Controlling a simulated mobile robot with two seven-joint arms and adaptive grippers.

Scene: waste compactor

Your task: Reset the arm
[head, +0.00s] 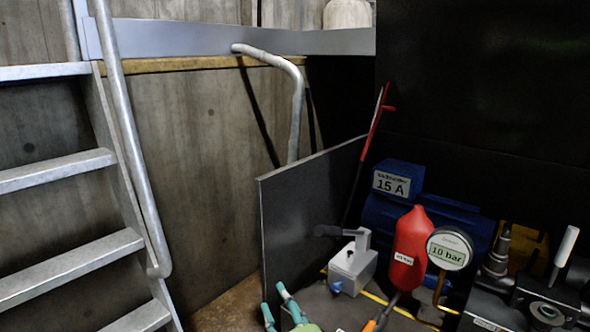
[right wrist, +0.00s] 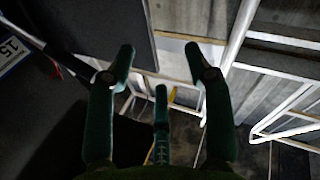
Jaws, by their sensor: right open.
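My right gripper (head: 274,298) shows at the bottom edge of the head view, with only its teal fingers and a bit of green body in frame. In the right wrist view my right gripper (right wrist: 158,58) is open, its fingers spread apart with nothing between them. It is left of the grey box with a lever (head: 352,265) in the head view, in front of the dark upright panel (head: 312,205). Most of the right arm is out of frame. My left gripper is not in view.
A red cylinder (head: 410,250), a round 10 bar gauge (head: 449,249) and a blue motor marked 15 A (head: 398,183) stand to the right. Metal stairs (head: 70,265) with a handrail (head: 130,140) are at left. A bent pipe rail (head: 297,100) rises behind the panel.

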